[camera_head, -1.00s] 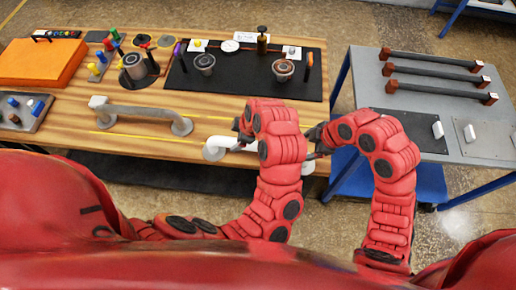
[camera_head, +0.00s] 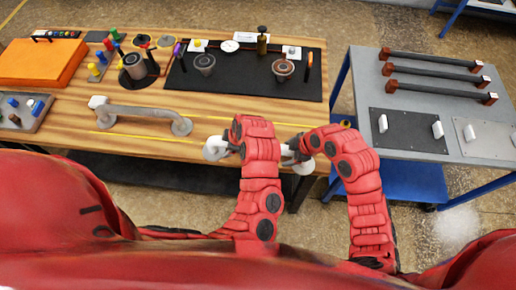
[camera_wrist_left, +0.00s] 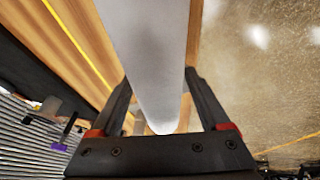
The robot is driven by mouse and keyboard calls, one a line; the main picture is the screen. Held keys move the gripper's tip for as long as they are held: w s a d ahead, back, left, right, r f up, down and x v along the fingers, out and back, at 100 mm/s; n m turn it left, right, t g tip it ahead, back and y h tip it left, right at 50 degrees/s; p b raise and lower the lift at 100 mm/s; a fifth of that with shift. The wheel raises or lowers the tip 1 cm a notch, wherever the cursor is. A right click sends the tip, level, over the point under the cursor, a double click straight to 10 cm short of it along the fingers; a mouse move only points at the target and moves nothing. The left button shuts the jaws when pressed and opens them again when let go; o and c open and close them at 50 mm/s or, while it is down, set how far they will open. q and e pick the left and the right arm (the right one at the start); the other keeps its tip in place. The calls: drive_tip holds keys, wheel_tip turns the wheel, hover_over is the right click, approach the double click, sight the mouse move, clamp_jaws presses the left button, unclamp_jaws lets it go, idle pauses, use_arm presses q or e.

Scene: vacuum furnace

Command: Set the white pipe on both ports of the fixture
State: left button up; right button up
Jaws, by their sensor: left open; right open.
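The white pipe (camera_head: 214,149) lies at the front edge of the wooden table, its middle hidden behind my left arm. My left gripper (camera_head: 236,148) is at the pipe's left part. In the left wrist view the pipe (camera_wrist_left: 150,60) runs between the open fingers (camera_wrist_left: 160,105). My right gripper (camera_head: 290,153) is open at the pipe's right end; its fingertips are partly hidden, and I cannot tell whether they touch the pipe. Two round ports, the left one (camera_head: 204,65) and the right one (camera_head: 283,68), stand on the black mat (camera_head: 240,88) at the back.
A grey pipe with bent ends (camera_head: 145,112) lies left of the white pipe. An orange box (camera_head: 40,62) and coloured knobs stand further left. A grey side table (camera_head: 445,85) holds dark bars and plates. The wood between the white pipe and the mat is mostly clear.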

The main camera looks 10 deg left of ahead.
use_arm(q)
clamp_jaws()
use_arm(e)
clamp_jaws()
idle(1.0)
